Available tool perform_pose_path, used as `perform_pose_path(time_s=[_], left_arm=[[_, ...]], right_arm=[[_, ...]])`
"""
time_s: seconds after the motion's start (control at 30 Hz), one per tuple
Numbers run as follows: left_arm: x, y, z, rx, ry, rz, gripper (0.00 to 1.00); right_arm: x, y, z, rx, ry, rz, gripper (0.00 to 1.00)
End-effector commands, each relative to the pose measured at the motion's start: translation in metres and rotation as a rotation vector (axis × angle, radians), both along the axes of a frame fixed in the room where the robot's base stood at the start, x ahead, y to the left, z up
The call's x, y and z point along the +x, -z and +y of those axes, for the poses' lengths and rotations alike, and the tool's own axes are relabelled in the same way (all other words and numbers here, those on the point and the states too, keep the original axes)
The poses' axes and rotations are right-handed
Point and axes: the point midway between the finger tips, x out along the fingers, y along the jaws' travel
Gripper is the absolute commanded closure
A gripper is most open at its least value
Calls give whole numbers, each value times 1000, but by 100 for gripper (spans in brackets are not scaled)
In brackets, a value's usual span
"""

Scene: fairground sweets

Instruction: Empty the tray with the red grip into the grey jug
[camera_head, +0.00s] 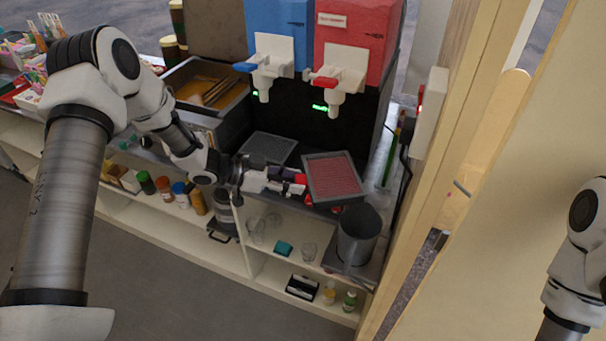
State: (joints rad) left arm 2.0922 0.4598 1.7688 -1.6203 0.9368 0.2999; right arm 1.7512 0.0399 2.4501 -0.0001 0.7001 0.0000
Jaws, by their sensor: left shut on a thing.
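The tray (309,168) is a square grey tray with a reddish-pink speckled layer inside. It is in the air in front of the red dispenser, slightly tilted in the picture. A small red part, seemingly its grip, shows at its left side by my fingers. My left gripper (292,184) comes in from the left and is shut on that grip. The grey jug (357,240) stands upright just below and right of the tray, near the counter's right end. The tray's near right corner is close above the jug's rim. The jug's inside is mostly hidden. My right gripper is out of view.
Blue (278,20) and red (358,50) dispensers with white taps stand behind the tray. A grey drip tray (268,147) lies left of it. A wooden post (455,150) rises close right of the jug. Shelves (235,258) below hold bottles and glasses.

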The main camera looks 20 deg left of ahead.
Motion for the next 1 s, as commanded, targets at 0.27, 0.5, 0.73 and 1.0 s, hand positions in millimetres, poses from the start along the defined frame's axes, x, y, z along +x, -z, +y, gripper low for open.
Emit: perform_pose_path(time_s=[0.27,0.5,0.73,1.0], left_arm=[[-1,11,-4,127,2,-54,100],[-2,15,-5,225,2,-92,100],[-4,1,-12,328,3,-133,100],[-6,-10,-17,417,3,-168,100]], right_arm=[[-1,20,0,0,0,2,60],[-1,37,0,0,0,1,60],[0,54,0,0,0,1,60],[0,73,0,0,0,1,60]])
